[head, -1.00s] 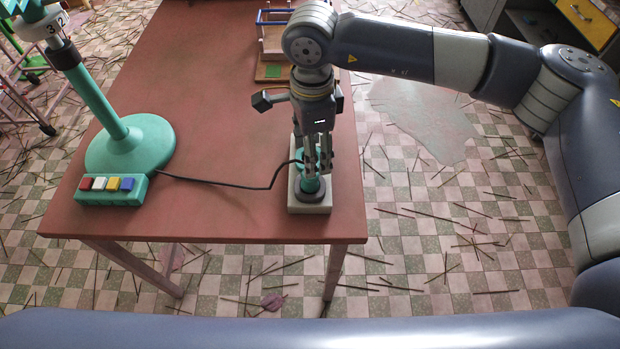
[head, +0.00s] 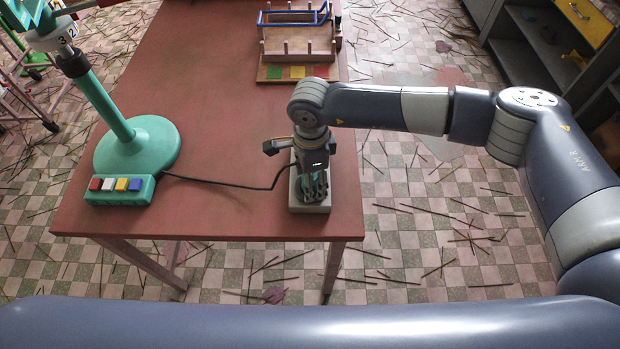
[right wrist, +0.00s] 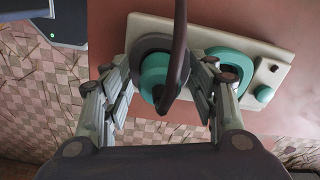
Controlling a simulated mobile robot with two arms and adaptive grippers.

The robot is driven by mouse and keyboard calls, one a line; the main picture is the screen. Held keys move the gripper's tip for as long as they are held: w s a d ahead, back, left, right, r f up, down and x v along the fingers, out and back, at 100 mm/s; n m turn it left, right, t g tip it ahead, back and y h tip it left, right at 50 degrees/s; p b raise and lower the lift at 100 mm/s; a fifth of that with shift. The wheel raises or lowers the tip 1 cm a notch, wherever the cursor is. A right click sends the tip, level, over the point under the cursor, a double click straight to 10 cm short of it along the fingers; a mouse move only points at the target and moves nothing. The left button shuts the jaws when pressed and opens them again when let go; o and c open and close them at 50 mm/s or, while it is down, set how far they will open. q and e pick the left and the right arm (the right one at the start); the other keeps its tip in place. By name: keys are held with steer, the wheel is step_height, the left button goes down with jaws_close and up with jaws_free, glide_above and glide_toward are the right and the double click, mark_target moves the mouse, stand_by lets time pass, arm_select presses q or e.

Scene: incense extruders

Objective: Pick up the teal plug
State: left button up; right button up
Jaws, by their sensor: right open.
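The teal plug (right wrist: 154,76) stands in a dark grey ring on a cream-coloured base block (right wrist: 200,38) in the right wrist view. A dark cable rises from the plug across the picture. My right gripper (right wrist: 163,80) is open, with one finger on each side of the plug; I cannot tell whether they touch it. In the head view my right gripper (head: 314,190) points down over the base block (head: 321,208) and mostly hides the plug. My left gripper is not in view.
The block also has a teal ring (right wrist: 231,57) and a teal knob (right wrist: 264,94), close to the right finger. On the red table (head: 220,120) are a teal stand (head: 137,145), a button box (head: 120,190) wired by a black cable, and a wooden rack (head: 297,42) behind.

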steer(key=c, duration=1.2)
steer(key=shift+o, duration=0.2)
